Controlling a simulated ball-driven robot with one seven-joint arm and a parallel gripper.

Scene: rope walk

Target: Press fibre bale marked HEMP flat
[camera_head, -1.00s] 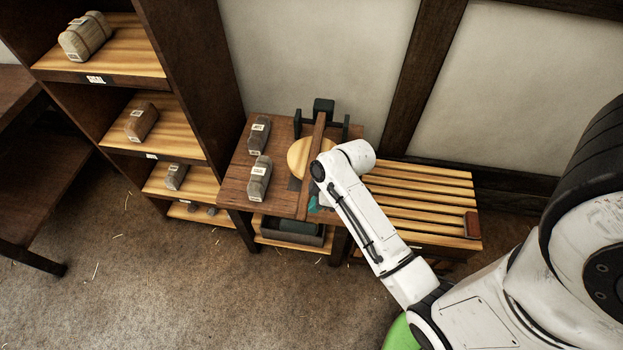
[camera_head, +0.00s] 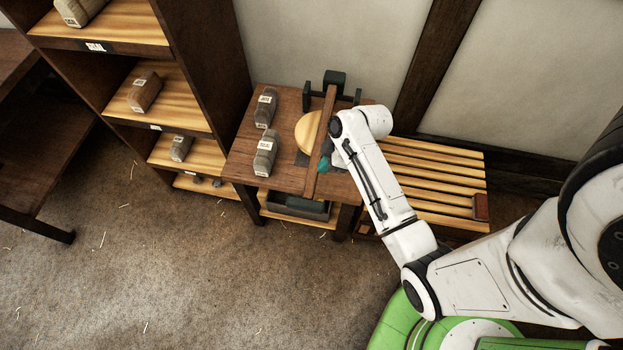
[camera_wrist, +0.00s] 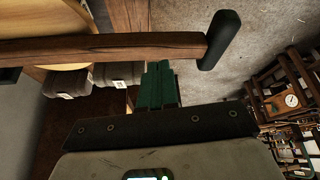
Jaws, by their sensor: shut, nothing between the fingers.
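The press stands on the dark wooden table (camera_head: 237,169), with a long wooden lever (camera_head: 316,156) and a round pale wooden platen (camera_head: 306,132). My gripper (camera_head: 324,164) is shut and empty, its teal fingers just right of the lever. In the wrist view the shut fingers (camera_wrist: 158,85) are close to the lever (camera_wrist: 120,47), short of its black end grip (camera_wrist: 219,38); contact is unclear. Two grey labelled bales (camera_head: 265,107) (camera_head: 265,153) lie left of the press; their labels are unreadable, so I cannot tell which is HEMP. The space under the platen is mostly hidden.
A tall shelf unit (camera_head: 200,60) with several bales stands at the left. A slatted bench (camera_head: 430,178) with a small reddish-brown block (camera_head: 480,207) is right of the table. A dark bin (camera_head: 298,206) sits underneath. The floor in front is open.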

